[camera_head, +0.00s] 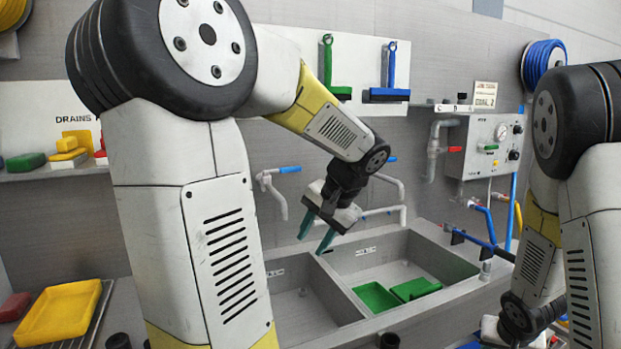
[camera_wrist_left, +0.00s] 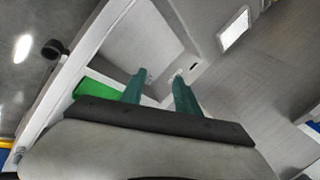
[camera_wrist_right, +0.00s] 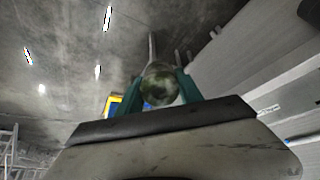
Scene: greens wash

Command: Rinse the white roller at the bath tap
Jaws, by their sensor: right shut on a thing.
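My left gripper (camera_head: 316,232) is open and empty above the divider between the sink basins, its teal fingers pointing down. In the left wrist view its fingers (camera_wrist_left: 160,90) are apart with nothing between them. My right gripper (camera_wrist_right: 166,90) is shut on a round, mottled grey-green thing (camera_wrist_right: 160,84), seen end-on; I cannot tell if this is the white roller. In the head view the right wrist (camera_head: 518,318) is at the lower right and its fingers are hidden. A tap with a blue lever (camera_head: 276,184) is on the wall behind the left basin; other spouts lie right of it.
A control box with a gauge (camera_head: 490,140) is on the wall. Green (camera_head: 328,75) and blue (camera_head: 390,75) squeegees hang above. A yellow tray (camera_head: 58,312) is at the lower left.

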